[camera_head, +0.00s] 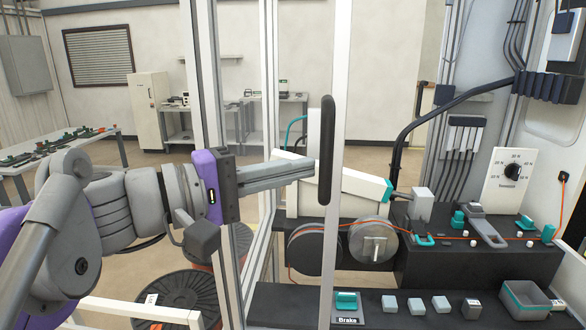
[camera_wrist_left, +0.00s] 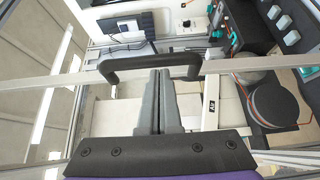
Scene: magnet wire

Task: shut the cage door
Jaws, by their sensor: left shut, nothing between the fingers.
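The cage door shows by its pale upright edge bar (camera_head: 343,90) in the head view, with a long black handle (camera_head: 326,150) on it. In the left wrist view the bar (camera_wrist_left: 235,65) runs across the picture and the handle (camera_wrist_left: 150,66) bows out from it towards me. My left gripper (camera_head: 312,168) reaches in from the left, its fingers shut and empty. Its tips lie right beside the handle; in the wrist view the fingertips (camera_wrist_left: 160,74) meet the handle's grip bar. I cannot tell whether they touch. My right gripper is not in view.
Aluminium cage posts (camera_head: 220,75) stand close around my left arm. Right of the door are a black bench (camera_head: 400,308), wire spools (camera_head: 374,242), a teal-edged bin (camera_head: 530,300) and a tension dial (camera_head: 513,172). A large dark spool (camera_head: 180,298) stands low at the left.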

